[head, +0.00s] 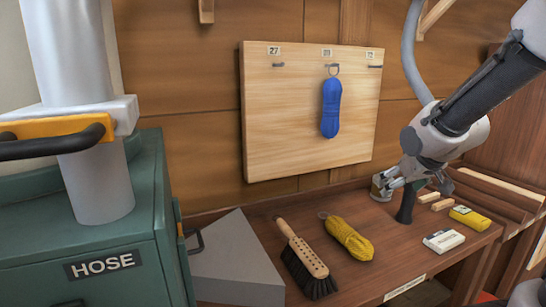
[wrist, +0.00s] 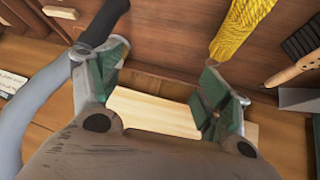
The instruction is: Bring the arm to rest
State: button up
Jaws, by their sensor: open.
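My arm comes in from the upper right in the head view. My gripper (head: 388,187) is low over the back right of the brown bench (head: 300,215), close to a dark upright piece (head: 405,205). I cannot tell if they touch. In the wrist view my gripper (wrist: 162,80) has its two green-lined fingers spread wide, with nothing held between them. A pale board (wrist: 150,112) shows in the gap behind. A dark rounded piece (wrist: 103,22) shows beside the left finger.
A blue bundle (head: 331,107) hangs on the middle hook of the pale wall board (head: 290,120). A yellow bundle (head: 348,237), a brush (head: 303,258), a white box (head: 443,241) and a yellow box (head: 469,218) lie on the bench. A green HOSE cabinet (head: 105,225) stands left.

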jog(key=s+d+r+m+g, duration=0.1)
jog(key=s+r, duration=0.1)
jog(key=s, duration=0.9)
jog(key=s+d+r+m+g, duration=0.1)
jog(key=s+r+g, duration=0.1)
jog(key=s, duration=0.9)
jog(key=shift+r, duration=0.65)
